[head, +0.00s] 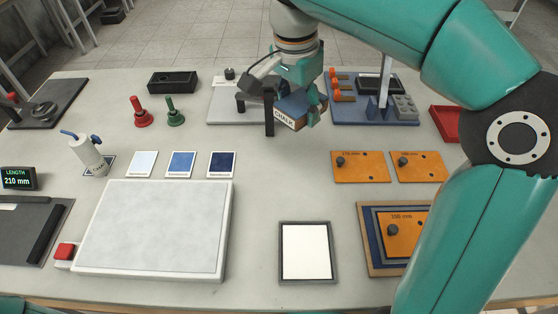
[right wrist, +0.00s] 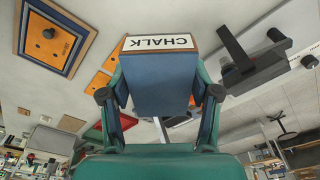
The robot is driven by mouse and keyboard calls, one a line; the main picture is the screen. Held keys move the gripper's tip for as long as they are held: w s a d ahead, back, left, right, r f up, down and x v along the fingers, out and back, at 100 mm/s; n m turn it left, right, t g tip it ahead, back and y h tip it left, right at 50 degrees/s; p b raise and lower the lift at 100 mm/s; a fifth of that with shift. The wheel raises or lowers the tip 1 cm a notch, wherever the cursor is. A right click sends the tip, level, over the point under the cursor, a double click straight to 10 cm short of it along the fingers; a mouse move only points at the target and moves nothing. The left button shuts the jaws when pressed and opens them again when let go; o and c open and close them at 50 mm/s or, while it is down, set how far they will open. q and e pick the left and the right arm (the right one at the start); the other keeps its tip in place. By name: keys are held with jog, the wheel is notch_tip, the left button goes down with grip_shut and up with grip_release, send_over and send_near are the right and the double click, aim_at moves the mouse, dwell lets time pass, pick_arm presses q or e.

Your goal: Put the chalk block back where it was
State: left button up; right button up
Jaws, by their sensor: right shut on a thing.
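The chalk block (head: 291,116) is a blue block with a white CHALK label on its tan end. It is in the grip of my right gripper (head: 300,104), which comes down from the top of the head view. In the right wrist view the chalk block (right wrist: 160,85) sits between the two fingers, its label upside down at the far end. The block appears held above the table (head: 255,255), near the grey-based fixture (head: 228,112) and the blue-based stand (head: 385,118). My left gripper is not in view.
Orange plates (head: 360,172) lie in front of the blue-based stand. A white slab (head: 155,225), a framed white panel (head: 305,252) and blue sample cards (head: 181,164) lie nearer. Red (head: 141,115) and green (head: 174,115) handled pieces stand left. Bare table lies between cards and orange plates.

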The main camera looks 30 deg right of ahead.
jog(key=b, duration=0.1)
send_over(292, 176)
notch_tip(292, 176, down, 15)
jog(key=shift+s+a+f, duration=0.1)
jog(key=shift+a, duration=0.05)
jog(key=shift+f, duration=2.3)
jog(key=shift+f+b, duration=0.2)
jog(key=shift+b, duration=0.1)
jog(key=o, duration=1.2)
jog(key=shift+r, duration=0.1)
jog(key=shift+r, duration=0.1)
